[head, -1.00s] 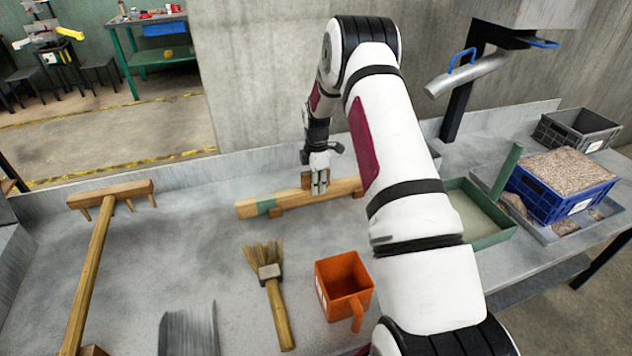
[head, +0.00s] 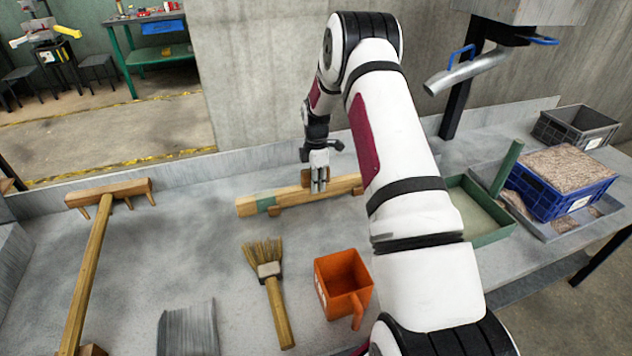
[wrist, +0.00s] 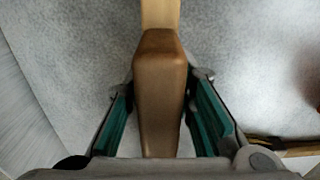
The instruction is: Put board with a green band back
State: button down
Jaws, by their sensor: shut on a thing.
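The long wooden board (head: 289,202) with a green band near its left end lies on or just above the grey table, close to the back ledge. Whether it touches the table is unclear. My gripper (head: 319,187) reaches down onto the board's middle and is shut on its brown wooden grip. In the wrist view, that grip (wrist: 160,85) sits between the two green-padded fingers, and the paler board (wrist: 160,13) runs away above it. My arm hides what lies beyond the board's right end.
A wooden rake (head: 93,240) lies at left. A hand brush (head: 271,285), an orange scoop (head: 340,275) and a grey ridged piece (head: 190,328) are in front. A green tray (head: 488,238), a blue crate of grain (head: 560,195) and a grey crate (head: 578,130) stand at right.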

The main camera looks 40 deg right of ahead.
jog(key=shift+f, duration=0.3)
jog(key=c, duration=1.3)
grip_release()
